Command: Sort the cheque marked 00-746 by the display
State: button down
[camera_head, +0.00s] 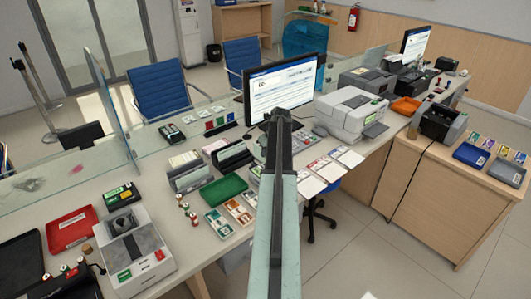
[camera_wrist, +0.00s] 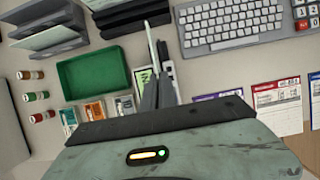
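My gripper (camera_wrist: 160,88) points down over the counter, its dark fingers close together. A thin pale slip (camera_wrist: 152,46), seen almost edge-on, sticks out from between them; it looks like the cheque, but its marking cannot be read. In the head view my gripper (camera_head: 280,115) is in front of the display (camera_head: 284,87), and the slip cannot be made out. The display shows a cheque-like page with text too small to read. Three white sheets with purple (camera_head: 309,186), red (camera_head: 327,168) and blue (camera_head: 346,157) headers lie in a row right of my arm.
A green tray (camera_wrist: 93,77) and banknote stacks lie left of my gripper, with dark file racks (camera_head: 186,171) behind. A keyboard (camera_wrist: 228,20) is at the upper right of the wrist view. A white printer (camera_head: 350,112) stands right of the display. A glass partition runs along the counter.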

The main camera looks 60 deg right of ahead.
jog(key=shift+r+p, duration=2.15)
jog(key=shift+r, duration=0.25)
